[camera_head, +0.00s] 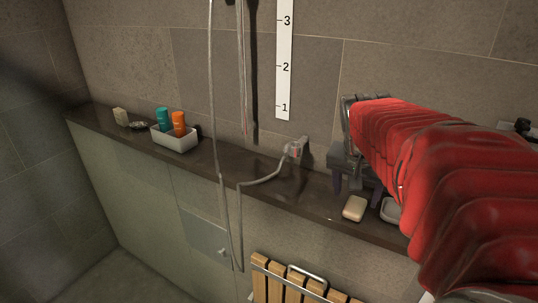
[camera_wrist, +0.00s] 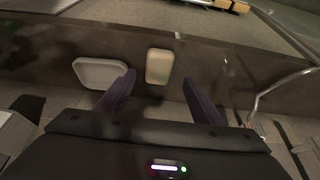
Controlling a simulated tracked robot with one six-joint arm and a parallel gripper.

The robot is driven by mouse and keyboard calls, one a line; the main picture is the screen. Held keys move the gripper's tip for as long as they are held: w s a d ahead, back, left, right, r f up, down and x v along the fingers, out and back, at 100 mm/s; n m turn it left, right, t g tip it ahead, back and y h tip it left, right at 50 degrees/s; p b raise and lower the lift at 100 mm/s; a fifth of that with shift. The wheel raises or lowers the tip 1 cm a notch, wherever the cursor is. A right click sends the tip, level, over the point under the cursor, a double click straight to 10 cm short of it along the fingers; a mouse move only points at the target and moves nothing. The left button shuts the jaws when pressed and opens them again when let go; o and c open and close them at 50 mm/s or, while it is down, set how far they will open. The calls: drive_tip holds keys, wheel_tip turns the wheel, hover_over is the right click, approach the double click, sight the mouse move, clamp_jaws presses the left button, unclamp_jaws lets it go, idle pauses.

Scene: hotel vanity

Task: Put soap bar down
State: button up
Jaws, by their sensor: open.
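A cream soap bar (camera_head: 354,208) lies flat on the dark stone ledge (camera_head: 318,198), near its front edge. In the wrist view the soap bar (camera_wrist: 159,66) is just beyond and between my fingertips, apart from both. My gripper (camera_head: 358,183) is over the ledge, open and empty, with its two fingers (camera_wrist: 158,84) spread. A pale soap dish (camera_head: 391,210) sits on the ledge right of the soap bar, partly hidden by my red-sleeved arm. The dish (camera_wrist: 100,73) shows left of the soap in the wrist view and looks empty.
A white tray (camera_head: 175,140) holds a teal bottle (camera_head: 162,119) and an orange bottle (camera_head: 179,124). A small pale block (camera_head: 120,116) stands far left. A shower hose (camera_head: 262,181) crosses the ledge left of my gripper. A wooden slatted seat (camera_head: 290,284) is below.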

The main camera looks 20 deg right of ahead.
sight(356, 204)
drive_tip(key=shift+x, duration=2.35)
drive_tip(key=shift+d, duration=0.15)
drive_tip(key=shift+c, duration=0.5)
drive_tip(key=c, duration=1.2)
drive_tip(key=shift+r, duration=0.15)
wheel_tip(356, 204, up, 10)
drive_tip(key=shift+f, duration=0.1)
